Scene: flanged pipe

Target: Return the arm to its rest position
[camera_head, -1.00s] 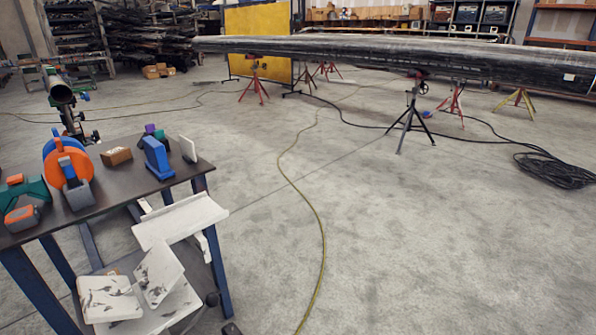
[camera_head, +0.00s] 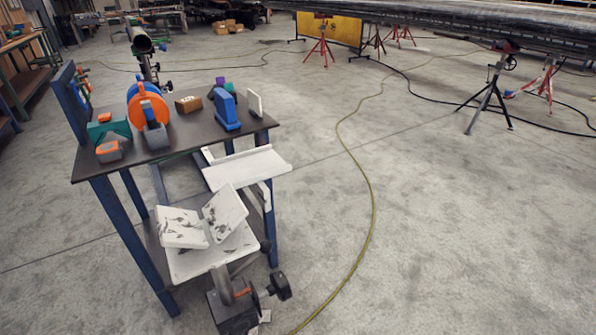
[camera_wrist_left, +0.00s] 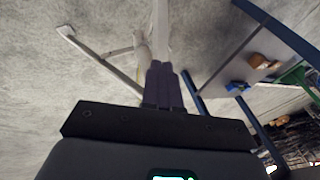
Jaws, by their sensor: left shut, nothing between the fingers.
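My left gripper (camera_wrist_left: 163,84) shows in the left wrist view, with its two dark fingers side by side and touching. It is shut and holds nothing. Bare grey floor, a pale beam and a pale stand lie behind the fingers. The gripper is apart from the blue-legged work table, which shows at the right of that view. No arm or gripper of mine shows in the head view. My right gripper is in neither view.
The work table (camera_head: 185,134) at left in the head view carries an orange and blue reel (camera_head: 147,105), a brown block (camera_head: 188,104) and a blue tool (camera_head: 226,112). A long pipe (camera_head: 470,14) rests on stands at the back. A yellow cable (camera_head: 371,190) crosses open floor.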

